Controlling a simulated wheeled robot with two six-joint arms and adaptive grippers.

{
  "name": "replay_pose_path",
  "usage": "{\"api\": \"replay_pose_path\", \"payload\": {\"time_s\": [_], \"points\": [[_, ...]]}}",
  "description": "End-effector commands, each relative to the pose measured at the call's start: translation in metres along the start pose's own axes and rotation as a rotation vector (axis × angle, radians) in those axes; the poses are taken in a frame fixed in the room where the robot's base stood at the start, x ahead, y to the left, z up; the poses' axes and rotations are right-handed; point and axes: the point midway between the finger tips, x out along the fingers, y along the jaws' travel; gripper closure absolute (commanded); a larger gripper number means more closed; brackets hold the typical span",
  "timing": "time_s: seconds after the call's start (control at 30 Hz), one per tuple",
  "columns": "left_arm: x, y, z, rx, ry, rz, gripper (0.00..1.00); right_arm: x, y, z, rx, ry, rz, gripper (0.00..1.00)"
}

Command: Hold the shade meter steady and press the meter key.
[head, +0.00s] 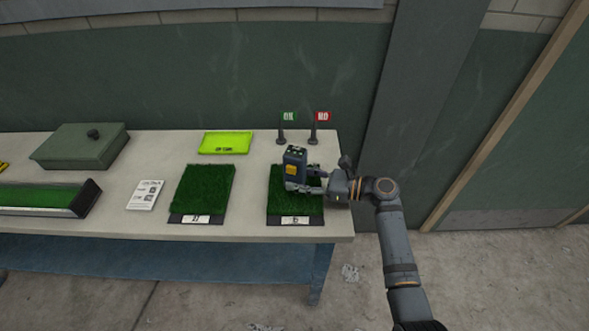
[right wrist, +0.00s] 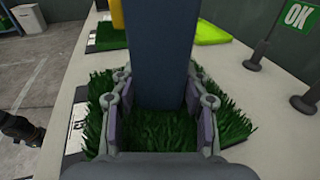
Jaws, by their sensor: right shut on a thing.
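The shade meter (head: 295,156) is a dark blue-grey upright block with a yellow patch on its front. It is over the right-hand turf sample (head: 284,208); I cannot tell if its base touches the grass. My right gripper (head: 308,184) comes in from the right and is shut around the meter's lower part. In the right wrist view the meter is a dark column (right wrist: 160,50) between the two fingers (right wrist: 158,115), with grass beneath. The yellow part (right wrist: 117,15) shows at its left side. I cannot make out a separate meter key. My left gripper is not in view.
A second turf sample (head: 203,190) and a printed card (head: 145,195) lie to the left. A bright green tray (head: 225,143), a green OK flag (head: 288,116) and a red flag (head: 322,116) stand behind. A green box (head: 82,150) and a turf-lined tray (head: 83,198) are far left.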

Motion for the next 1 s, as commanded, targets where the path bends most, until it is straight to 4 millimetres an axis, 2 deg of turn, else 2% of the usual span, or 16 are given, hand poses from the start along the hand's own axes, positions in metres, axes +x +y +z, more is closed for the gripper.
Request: {"api": "replay_pose_path", "payload": {"time_s": [0.03, 0.37, 1.0], "points": [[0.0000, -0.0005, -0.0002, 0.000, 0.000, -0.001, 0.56, -0.0001, -0.0001, -0.0001, 0.000, 0.000, 0.000, 0.73], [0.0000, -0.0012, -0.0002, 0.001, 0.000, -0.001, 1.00, -0.0001, -0.0001, -0.0001, 0.000, 0.000, 0.000, 0.73], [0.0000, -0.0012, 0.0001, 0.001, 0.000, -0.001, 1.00, -0.0001, -0.0001, -0.0001, 0.000, 0.000, 0.000, 0.73]]}}
